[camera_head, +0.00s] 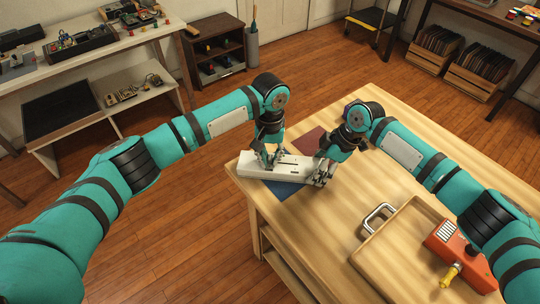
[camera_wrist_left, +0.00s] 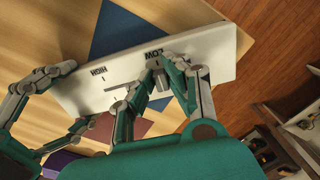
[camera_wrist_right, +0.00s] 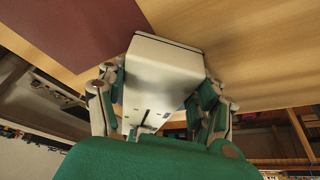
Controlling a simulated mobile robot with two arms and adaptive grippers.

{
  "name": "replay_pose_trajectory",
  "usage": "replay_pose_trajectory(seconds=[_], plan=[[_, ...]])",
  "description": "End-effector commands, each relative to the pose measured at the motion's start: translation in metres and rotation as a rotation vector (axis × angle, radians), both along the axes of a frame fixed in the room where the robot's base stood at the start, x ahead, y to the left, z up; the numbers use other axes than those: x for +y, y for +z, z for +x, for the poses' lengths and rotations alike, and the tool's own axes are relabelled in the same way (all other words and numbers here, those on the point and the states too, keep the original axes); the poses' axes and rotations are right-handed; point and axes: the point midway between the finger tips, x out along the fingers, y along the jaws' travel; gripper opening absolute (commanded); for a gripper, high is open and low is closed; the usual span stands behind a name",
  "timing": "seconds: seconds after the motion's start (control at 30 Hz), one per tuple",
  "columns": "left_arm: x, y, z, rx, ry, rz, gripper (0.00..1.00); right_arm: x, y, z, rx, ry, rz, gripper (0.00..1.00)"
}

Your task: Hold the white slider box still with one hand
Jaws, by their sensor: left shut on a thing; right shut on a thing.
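The white slider box (camera_head: 293,166) lies on the near-left part of the wooden table, partly over a blue mat (camera_head: 284,190). In the left wrist view its top (camera_wrist_left: 215,50) shows the words LOW and HIGH. My left gripper (camera_head: 271,163) is above the box, its fingertips closed on the small grey slider knob (camera_wrist_left: 157,74) near LOW. My right gripper (camera_head: 322,174) is shut across the box's other end; in the right wrist view its fingers (camera_wrist_right: 157,105) straddle the box (camera_wrist_right: 160,65), one on each side. The fingers partly hide the knob.
A dark red mat (camera_head: 308,141) lies behind the box. A wooden tray (camera_head: 375,262) with a metal handle stands at the front right, with an orange device (camera_head: 452,243) and a yellow-handled tool (camera_head: 450,275). Bare tabletop lies between box and tray.

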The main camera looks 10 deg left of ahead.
Motion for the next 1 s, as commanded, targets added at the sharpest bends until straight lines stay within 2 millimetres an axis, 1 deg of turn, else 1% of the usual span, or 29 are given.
replay_pose_trajectory(seconds=[0.07,0.3,0.4,0.5,0.77,0.8,0.93,0.97,1.0], plan=[[-0.008,0.0,0.0,0.0,-0.003,-0.003,0.0,0.0,0.0,0.0,-0.001,0.0,0.0,0.22],[-0.057,0.0,0.0,0.001,-0.003,-0.005,0.0,0.0,0.0,0.0,0.0,0.001,0.0,0.22],[-0.071,0.0,0.0,0.0,-0.004,-0.004,0.0,0.0,0.0,0.0,0.0,0.001,0.0,0.22],[-0.075,0.0,0.0,0.001,-0.002,-0.003,0.0,0.0,0.0,0.0,0.0,0.001,0.0,0.22],[-0.077,0.001,-0.001,0.0,-0.004,-0.005,0.0,0.001,0.0,0.0,0.001,0.001,0.002,0.22],[-0.077,0.001,-0.001,0.0,-0.004,-0.005,0.17,0.001,0.0,-0.001,0.001,0.001,0.002,0.22],[-0.076,0.001,-0.001,0.0,-0.004,-0.004,0.34,0.001,0.0,0.0,0.001,0.001,0.002,0.22],[-0.076,0.0,-0.001,0.0,-0.004,-0.004,0.37,0.001,0.0,0.0,0.0,0.001,0.002,0.22],[-0.076,0.0,-0.001,0.0,-0.003,-0.004,0.37,0.001,0.0,0.0,0.0,0.001,0.001,0.22]])
